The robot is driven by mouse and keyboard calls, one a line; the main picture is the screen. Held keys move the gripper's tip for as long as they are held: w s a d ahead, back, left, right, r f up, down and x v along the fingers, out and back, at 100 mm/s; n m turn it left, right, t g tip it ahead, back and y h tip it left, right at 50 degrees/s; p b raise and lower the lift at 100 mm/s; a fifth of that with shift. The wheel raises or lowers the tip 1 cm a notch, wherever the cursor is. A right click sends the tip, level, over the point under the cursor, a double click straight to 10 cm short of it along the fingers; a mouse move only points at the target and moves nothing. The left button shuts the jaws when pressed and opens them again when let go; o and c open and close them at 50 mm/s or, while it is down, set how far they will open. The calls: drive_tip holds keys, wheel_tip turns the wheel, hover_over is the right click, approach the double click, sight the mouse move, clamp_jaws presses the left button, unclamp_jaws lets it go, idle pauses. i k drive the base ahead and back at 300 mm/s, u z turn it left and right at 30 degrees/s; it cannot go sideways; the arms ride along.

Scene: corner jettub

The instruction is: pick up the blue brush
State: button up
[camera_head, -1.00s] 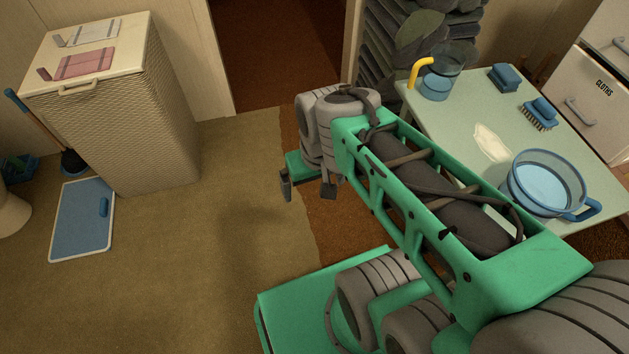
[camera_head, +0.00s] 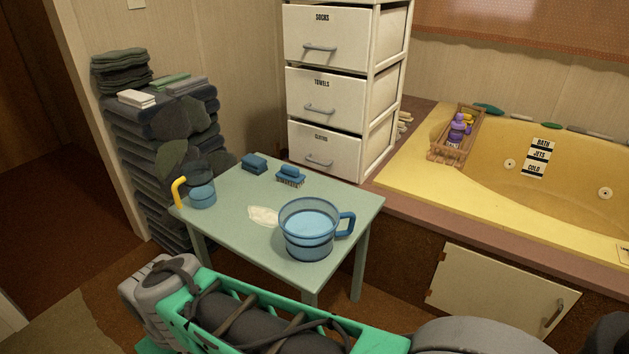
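The blue brush (camera_head: 291,176) lies on the pale green table (camera_head: 235,226), near its back edge, with its brown bristles facing down. Its back is blue and shaped like a grip. A plain blue block (camera_head: 254,162), perhaps a sponge, sits just to its left. My green and grey arm crosses the bottom of the view in front of the table. My gripper itself is not visible in this frame. Nothing covers the brush.
A large blue clear pot (camera_head: 308,228) stands at the table's front right, and a jug with a yellow handle (camera_head: 201,190) at its left. A white patch (camera_head: 263,216) lies between. A drawer unit (camera_head: 324,95) stands behind; a yellow tub (camera_head: 560,165) lies right.

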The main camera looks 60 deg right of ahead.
sight(287, 172)
drive_tip(key=z, duration=2.8)
drive_tip(key=k, duration=0.85)
drive_tip(key=u, duration=0.95)
drive_tip(key=i, duration=1)
drive_tip(key=z, duration=0.05)
drive_tip(key=k, duration=0.5)
drive_tip(key=u, duration=1)
